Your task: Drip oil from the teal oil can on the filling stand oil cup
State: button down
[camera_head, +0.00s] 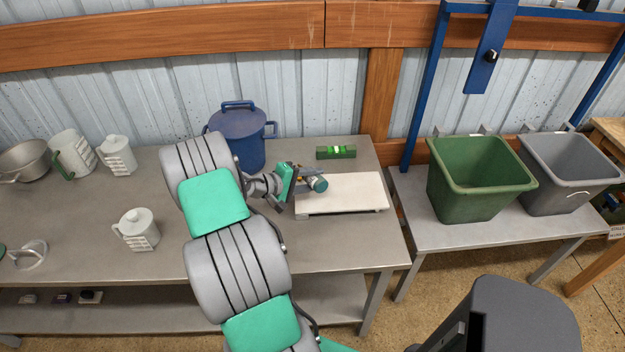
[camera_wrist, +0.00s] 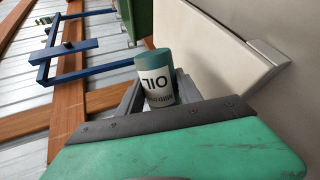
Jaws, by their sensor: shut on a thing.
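The teal oil can (camera_head: 318,184) is held at the end of my arm, beside the left part of a pale board. In the wrist view the can (camera_wrist: 157,79) has a teal end and a white band lettered OIL, which reads upside down. My gripper (camera_head: 303,178) is shut on the can; grey finger parts (camera_wrist: 130,97) show beside it in the wrist view. In the head view the can looks tipped over to its side. Its spout is not clear. I cannot pick out the filling stand oil cup for sure in either view.
The pale board (camera_head: 345,195) lies on the grey workbench (camera_head: 80,235). Behind it are a green level (camera_head: 336,152) and a blue lidded pot (camera_head: 238,140). White jugs stand left. A blue frame (camera_head: 425,90) and green bin (camera_head: 478,185) with a grey bin (camera_head: 565,175) are right.

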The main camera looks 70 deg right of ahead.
jog(key=shift+f, duration=0.2)
notch_tip(320, 180, up, 9)
jog(key=p, duration=0.6)
jog(key=shift+r+p, duration=0.1)
jog(key=shift+p, duration=0.2)
jog(key=shift+f+m+t+b, duration=0.35)
jog(key=shift+m+b, duration=0.25)
jog(key=shift+b, duration=0.3)
jog(key=m+b, duration=0.1)
jog(key=m+t+h+b, duration=0.1)
jog(key=b, duration=0.1)
jog(key=shift+f, duration=0.25)
jog(key=shift+r+b, duration=0.15)
jog(key=shift+b, duration=0.15)
